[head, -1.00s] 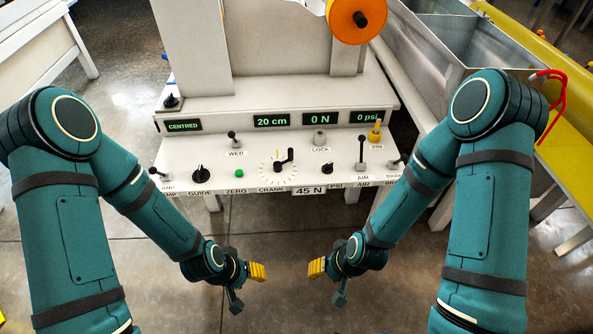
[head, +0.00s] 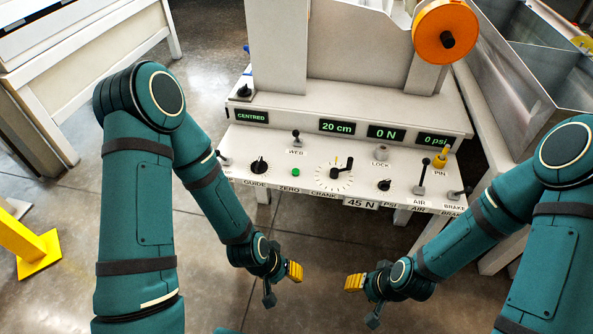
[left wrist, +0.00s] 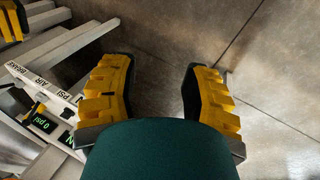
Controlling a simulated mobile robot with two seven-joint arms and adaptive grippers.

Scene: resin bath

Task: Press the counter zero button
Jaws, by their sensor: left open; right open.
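The counter zero button is the small green button (head: 295,172) above the ZERO label on the white sloped control panel (head: 270,150). The counter display (head: 337,127) above it reads 20 cm. My left gripper (head: 283,281) is below and in front of the panel, apart from the button. It is open and empty over bare floor; its two yellow fingers show in the left wrist view (left wrist: 160,95). My right gripper (head: 366,292) is to the right of it, also below the panel and touching nothing. Its opening is hard to see from the head.
The black guide knob (head: 259,166) is left of the button, the web lever (head: 296,137) above it and the crank (head: 341,170) to its right. A yellow post base (head: 38,256) stands on the floor at far left. Floor before the panel is clear.

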